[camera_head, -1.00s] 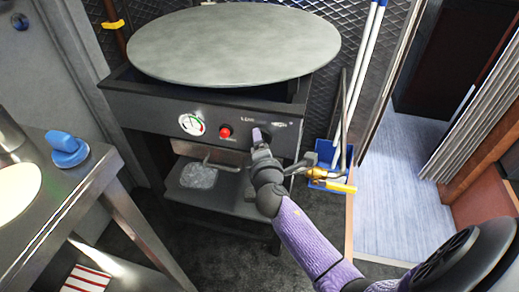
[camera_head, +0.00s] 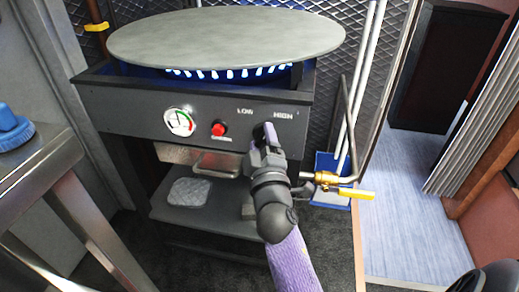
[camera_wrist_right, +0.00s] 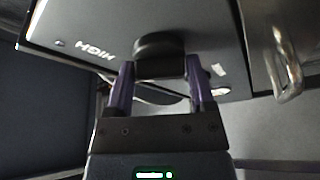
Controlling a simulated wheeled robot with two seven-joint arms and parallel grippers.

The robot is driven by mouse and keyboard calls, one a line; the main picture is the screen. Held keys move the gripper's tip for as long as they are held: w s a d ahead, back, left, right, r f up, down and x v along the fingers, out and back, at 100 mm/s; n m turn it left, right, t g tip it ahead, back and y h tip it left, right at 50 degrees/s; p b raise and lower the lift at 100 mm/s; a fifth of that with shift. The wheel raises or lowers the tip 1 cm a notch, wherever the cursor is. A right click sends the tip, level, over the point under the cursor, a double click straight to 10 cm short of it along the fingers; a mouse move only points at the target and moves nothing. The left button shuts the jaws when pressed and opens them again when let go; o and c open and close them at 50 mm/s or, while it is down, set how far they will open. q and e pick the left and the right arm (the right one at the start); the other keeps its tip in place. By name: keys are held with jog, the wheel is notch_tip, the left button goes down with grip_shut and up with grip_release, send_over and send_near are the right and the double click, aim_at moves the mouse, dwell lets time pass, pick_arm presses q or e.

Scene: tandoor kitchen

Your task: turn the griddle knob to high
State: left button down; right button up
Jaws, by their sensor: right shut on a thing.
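The griddle (camera_head: 230,38) is a wide grey round plate on a black stove body. Blue flames show under the plate. The stove's front panel (camera_head: 140,105) carries LOW and HIGH labels. My right gripper (camera_head: 267,135) is at the panel just under these labels and hides most of the knob in the head view. In the right wrist view the black knob (camera_wrist_right: 158,46) sits between the purple fingers of my right gripper (camera_wrist_right: 160,68), which is shut on it. The exact knob setting cannot be read. My left gripper is not in view.
A gauge (camera_head: 180,121) and a red button (camera_head: 218,128) are left of the knob. A brass valve with a yellow handle (camera_head: 357,194) and a blue dustpan (camera_head: 330,165) stand close right of my right gripper. A steel table (camera_head: 40,160) is at the left.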

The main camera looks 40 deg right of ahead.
jog(key=shift+f+m+h+b, duration=0.1)
jog(key=shift+m+h+b, duration=0.2)
jog(key=shift+m+b, duration=0.3)
jog(key=o, duration=1.2)
